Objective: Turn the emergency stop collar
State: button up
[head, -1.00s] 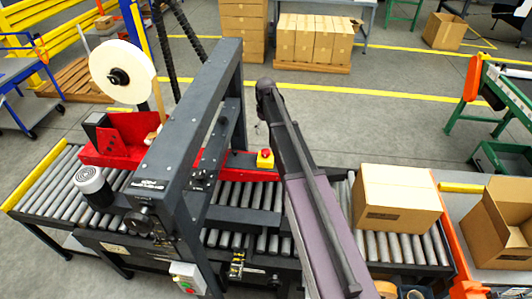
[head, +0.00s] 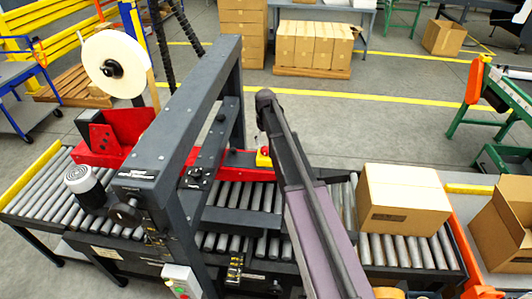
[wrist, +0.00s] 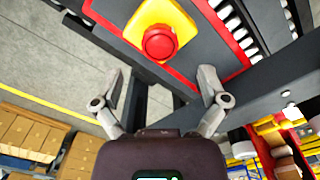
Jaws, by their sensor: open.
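The emergency stop is a round red button (wrist: 160,42) in a darker red ring on a yellow housing (wrist: 183,20). In the wrist view it lies at the top centre, beyond my gripper. My gripper (wrist: 161,75) is open and empty, its two fingers spread to either side below the button and apart from it. In the head view the yellow housing (head: 262,159) sits on the machine's far side, partly hidden by my arm.
A dark machine frame (head: 180,120) arches over the roller conveyor (head: 240,195) left of my arm. A red rail (wrist: 233,62) runs beside the stop. A closed carton (head: 405,190) sits on the rollers to the right. The floor behind the machine is open.

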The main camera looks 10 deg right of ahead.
aim_at(266, 149)
jog(key=shift+f+b, duration=2.15)
jog(key=shift+f, duration=0.3)
jog(key=c, duration=1.1)
